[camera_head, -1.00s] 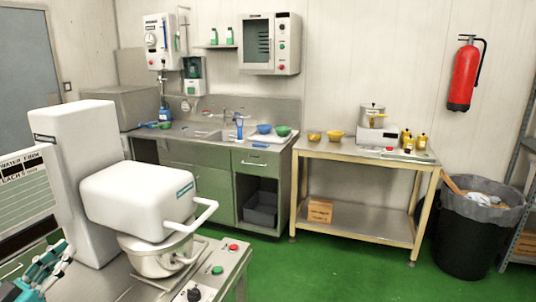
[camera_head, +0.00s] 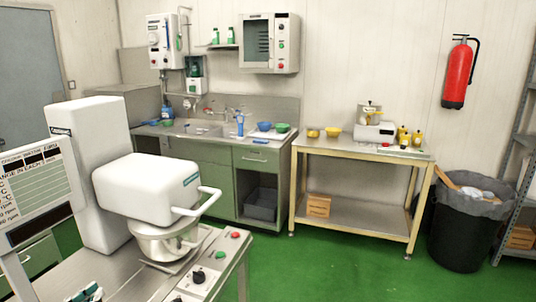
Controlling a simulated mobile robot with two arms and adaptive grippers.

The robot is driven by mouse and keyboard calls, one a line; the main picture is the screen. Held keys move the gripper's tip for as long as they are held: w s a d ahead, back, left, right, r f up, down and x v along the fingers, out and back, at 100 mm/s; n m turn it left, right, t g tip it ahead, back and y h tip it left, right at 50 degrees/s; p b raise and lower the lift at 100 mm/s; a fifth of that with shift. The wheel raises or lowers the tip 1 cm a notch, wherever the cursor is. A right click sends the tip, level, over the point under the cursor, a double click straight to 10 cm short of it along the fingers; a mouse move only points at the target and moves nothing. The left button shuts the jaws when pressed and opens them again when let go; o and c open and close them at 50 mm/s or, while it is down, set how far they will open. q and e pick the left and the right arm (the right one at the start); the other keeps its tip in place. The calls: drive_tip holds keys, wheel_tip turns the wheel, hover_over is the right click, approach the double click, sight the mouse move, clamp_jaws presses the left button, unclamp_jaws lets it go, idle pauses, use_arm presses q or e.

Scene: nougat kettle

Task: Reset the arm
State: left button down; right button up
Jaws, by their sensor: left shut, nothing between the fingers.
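My left gripper (camera_head: 89,293) shows only in part at the bottom edge of the head view, with teal and dark fingers. It is shut and empty, low over the near left of the steel worktable. The rest of my left arm is out of the picture. My right gripper is not in view. The white mixing machine (camera_head: 148,187) stands on the worktable, beyond and to the right of the gripper. Its steel kettle (camera_head: 165,243) sits under the white head, with a handle at the front right. The gripper appears apart from both.
The worktable's front panel has a red button (camera_head: 236,235), a green button (camera_head: 219,255) and black knobs. A framed sign (camera_head: 35,192) stands at the left. Green floor (camera_head: 320,265) is open toward the yellow-legged table (camera_head: 320,149). A black bin (camera_head: 466,235) stands right.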

use_arm(q)
drive_tip(key=s+d+f+g+y, duration=0.1)
drive_tip(key=s+d+f+g, duration=0.2)
drive_tip(key=s+d+f, duration=0.35)
drive_tip(key=s+d+f+g+y, duration=0.2)
drive_tip(key=s+d+f+g, duration=0.15)
drive_tip(key=f, duration=0.55)
drive_tip(key=s+d+f+g+y, duration=0.1)
drive_tip(key=s+d+g, duration=0.3)
drive_tip(key=s, duration=0.4)
drive_tip(key=s+d+f+g, duration=0.2)
drive_tip(key=s+d+g, duration=0.2)
drive_tip(key=s, duration=0.4)
wheel_tip(320, 180, down, 33)
drive_tip(key=s+g+b, duration=0.1)
drive_tip(key=s+b, duration=0.1)
drive_tip(key=b, duration=0.4)
drive_tip(key=s+a+f+b, duration=0.1)
drive_tip(key=s+f+b, duration=0.1)
drive_tip(key=s+f, duration=0.6)
drive_tip(key=s+a+f+g+b, duration=0.1)
drive_tip(key=s+a+f+b, duration=0.1)
drive_tip(key=s+f, duration=0.6)
wheel_tip(320, 180, down, 4)
drive_tip(key=shift+a+r, duration=0.25)
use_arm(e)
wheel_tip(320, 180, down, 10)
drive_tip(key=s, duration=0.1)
